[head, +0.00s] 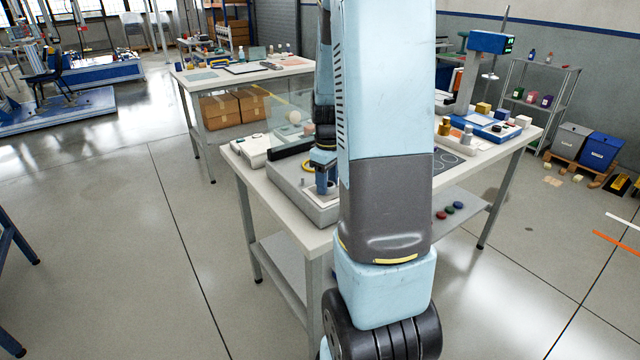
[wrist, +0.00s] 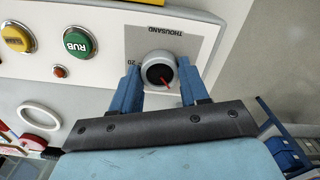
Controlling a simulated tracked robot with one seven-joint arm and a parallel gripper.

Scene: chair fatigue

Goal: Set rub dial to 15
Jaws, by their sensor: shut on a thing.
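The rub dial (wrist: 150,62) is a round grey knob with a dark centre and a red pointer, set on a grey panel plate. The plate reads "THOUSAND", with "20" left of the knob. The red pointer is directed to the lower right of the wrist view. My gripper (wrist: 159,76) is shut on the dial, with one blue finger on each side. In the head view my gripper (head: 325,178) reaches down to the grey machine (head: 294,196) on the table. My arm hides part of the machine, and the dial is not readable there.
In the wrist view a green "RUB" button (wrist: 79,42), a yellow button (wrist: 17,38) and a small red button (wrist: 60,71) lie left of the dial. The table (head: 243,176) also bears a blue tray (head: 490,127) at right. Open floor lies at left.

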